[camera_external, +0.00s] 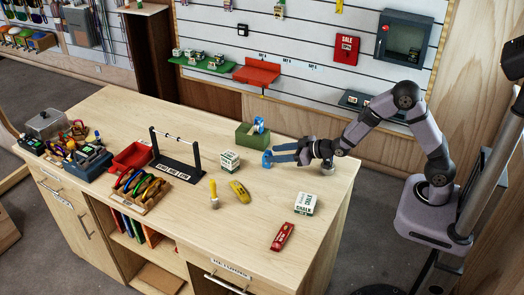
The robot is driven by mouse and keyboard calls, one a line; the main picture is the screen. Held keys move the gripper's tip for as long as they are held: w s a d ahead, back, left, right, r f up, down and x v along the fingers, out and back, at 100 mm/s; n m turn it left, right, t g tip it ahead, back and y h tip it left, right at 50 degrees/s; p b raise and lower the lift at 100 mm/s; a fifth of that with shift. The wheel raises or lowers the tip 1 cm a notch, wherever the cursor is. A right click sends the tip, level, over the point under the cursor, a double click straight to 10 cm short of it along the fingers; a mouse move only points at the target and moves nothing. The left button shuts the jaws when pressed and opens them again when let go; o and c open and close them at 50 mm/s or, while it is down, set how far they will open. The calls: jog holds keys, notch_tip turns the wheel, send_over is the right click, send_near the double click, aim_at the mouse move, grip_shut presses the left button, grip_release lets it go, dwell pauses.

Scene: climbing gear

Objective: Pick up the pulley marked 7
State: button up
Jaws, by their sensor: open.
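A small blue item (267,159), which looks like a pulley, stands on the counter right at the tips of my gripper (274,154). My gripper is open and reaches in low from the right, pointing left; I cannot tell whether its fingers touch the item. Another blue pulley-like item (258,125) is at the green box (245,137) just behind. No number is readable on either blue item, so I cannot tell which is marked 7.
A white-and-green box (229,161) stands left of my gripper, and a chalk box (305,204) in front. A black stand (178,168) is further left.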

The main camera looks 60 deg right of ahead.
aim_at(271, 154)
jog(key=shift+p+x, duration=0.75)
jog(key=shift+x, duration=1.4)
jog(key=shift+a+f, duration=0.1)
jog(key=shift+c, duration=0.3)
grip_shut()
jog(key=c, duration=1.1)
grip_release()
notch_tip(271, 154, up, 10)
jog(key=shift+r+b, duration=0.1)
jog(key=shift+b, duration=0.95)
